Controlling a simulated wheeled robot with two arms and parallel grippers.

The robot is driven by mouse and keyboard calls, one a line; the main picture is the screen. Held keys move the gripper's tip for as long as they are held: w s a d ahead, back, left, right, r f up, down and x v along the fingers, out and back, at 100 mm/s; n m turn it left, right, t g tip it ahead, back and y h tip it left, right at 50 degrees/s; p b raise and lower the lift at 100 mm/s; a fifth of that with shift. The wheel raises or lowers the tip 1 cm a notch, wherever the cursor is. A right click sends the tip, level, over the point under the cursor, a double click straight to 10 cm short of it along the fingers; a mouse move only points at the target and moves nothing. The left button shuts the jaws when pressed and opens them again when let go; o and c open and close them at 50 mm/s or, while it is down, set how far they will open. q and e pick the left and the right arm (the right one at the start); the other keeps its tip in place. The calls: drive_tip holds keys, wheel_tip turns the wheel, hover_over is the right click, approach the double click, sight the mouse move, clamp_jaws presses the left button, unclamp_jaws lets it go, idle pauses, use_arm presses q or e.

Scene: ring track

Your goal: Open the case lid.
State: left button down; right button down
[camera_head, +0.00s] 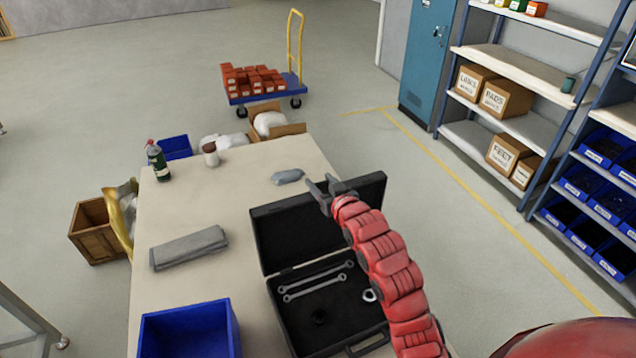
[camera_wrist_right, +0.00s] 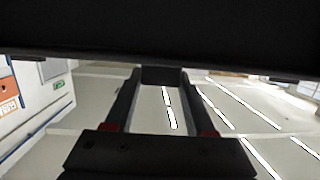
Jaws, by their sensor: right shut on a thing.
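The black case stands on the table with its lid (camera_head: 285,235) raised steeply at the back, so the inside shows. The case's lower half (camera_head: 345,318) holds two wrenches (camera_head: 318,280), a small light ring (camera_head: 370,295) and a dark round piece (camera_head: 319,317). My right gripper (camera_head: 328,191) is shut on the lid's upper edge, near the middle. My red right arm covers the lid's right part. In the right wrist view the fingers (camera_wrist_right: 160,85) reach up to a wide dark band, the lid (camera_wrist_right: 160,30). My left gripper is not in view.
The table (camera_head: 215,270) also bears a blue bin (camera_head: 190,330), a folded grey cloth (camera_head: 188,248), a grey cloth piece (camera_head: 288,177), a green bottle (camera_head: 158,162) and a brown-capped jar (camera_head: 210,155). Shelves (camera_head: 500,60) stand at the right.

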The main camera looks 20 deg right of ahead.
drive_tip(key=shift+c, duration=1.2)
unclamp_jaws()
drive_tip(key=p+v, duration=1)
drive_tip(key=v, duration=0.7)
drive_tip(key=shift+s, duration=0.2)
drive_tip(key=shift+r, duration=0.1)
